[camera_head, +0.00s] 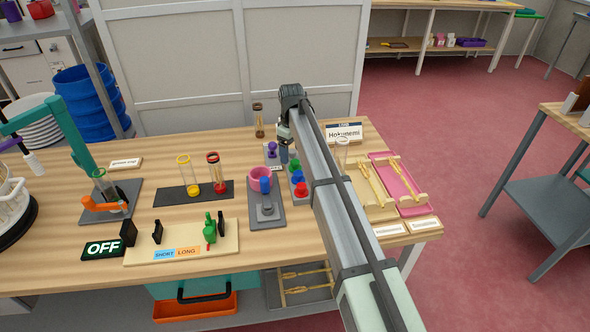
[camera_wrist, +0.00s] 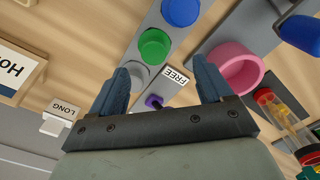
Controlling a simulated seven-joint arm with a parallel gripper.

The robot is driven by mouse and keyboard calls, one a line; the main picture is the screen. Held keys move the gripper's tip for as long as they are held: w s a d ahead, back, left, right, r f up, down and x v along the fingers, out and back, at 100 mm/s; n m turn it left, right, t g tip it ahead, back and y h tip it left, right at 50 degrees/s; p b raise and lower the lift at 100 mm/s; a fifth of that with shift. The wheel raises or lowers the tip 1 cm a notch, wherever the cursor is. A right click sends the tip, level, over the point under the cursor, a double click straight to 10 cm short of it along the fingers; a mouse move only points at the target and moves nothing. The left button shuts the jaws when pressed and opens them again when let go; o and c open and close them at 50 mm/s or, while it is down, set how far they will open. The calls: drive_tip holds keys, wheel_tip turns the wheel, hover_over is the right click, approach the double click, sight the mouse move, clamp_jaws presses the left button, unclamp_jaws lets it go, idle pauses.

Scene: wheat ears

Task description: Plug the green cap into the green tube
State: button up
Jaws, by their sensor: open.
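The green cap (camera_head: 295,165) sits in a grey rack of coloured caps in the middle of the table. In the wrist view the green cap (camera_wrist: 153,46) is ahead of my gripper, between the blue cap and a grey round spot. My gripper (camera_wrist: 161,85) is open and empty, its two blue fingers apart above the rack. In the head view my gripper (camera_head: 284,151) is partly hidden by my arm, just behind the green cap. I cannot clearly identify a green tube. A green upright piece (camera_head: 210,229) stands on the SHORT/LONG board, but its kind is unclear.
A blue cap (camera_head: 297,177) and red cap (camera_head: 300,189) share the rack. A pink ring (camera_head: 260,178) stands left of it. Yellow-ended (camera_head: 186,173) and red-ended (camera_head: 216,173) tubes stand farther left. A purple piece (camera_wrist: 153,102) lies between my fingers in the wrist view.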

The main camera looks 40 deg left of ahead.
sight(295, 161)
drive_tip(key=shift+w+d+f, duration=0.15)
drive_tip(key=shift+w+f, duration=0.05)
drive_tip(key=shift+f, duration=1.2)
drive_tip(key=shift+w+d+f, duration=0.15)
drive_tip(key=shift+f, duration=1.2)
drive_tip(key=c, duration=1.1)
wheel_tip(295, 161, up, 10)
drive_tip(key=shift+r, duration=0.1)
